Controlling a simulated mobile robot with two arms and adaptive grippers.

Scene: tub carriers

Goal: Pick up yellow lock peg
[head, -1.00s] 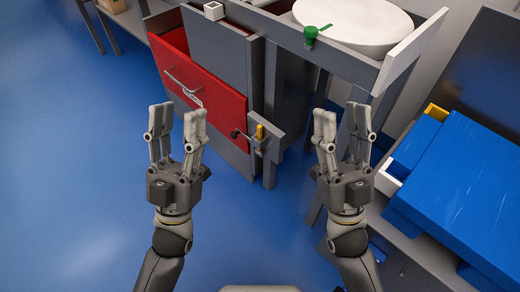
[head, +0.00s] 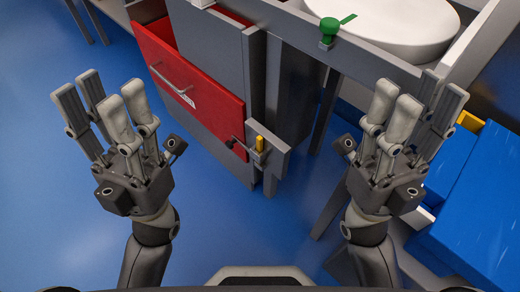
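The yellow lock peg (head: 259,144) stands upright in a small grey bracket (head: 256,157) on the side of the grey cabinet, beside the right end of the red drawer (head: 190,88). My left gripper (head: 103,95) is to the left of the peg, fingers spread, open and empty. My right gripper (head: 414,106) is to the right of the peg, also open and empty. Both grippers are apart from the peg, and nothing covers its top.
The red drawer has a bar handle (head: 172,79) and stands partly open. A green knob (head: 329,28) and a white round basin (head: 385,22) are on the grey counter. Blue boxes (head: 487,190) stand at the right. Blue floor (head: 60,190) is clear at the left.

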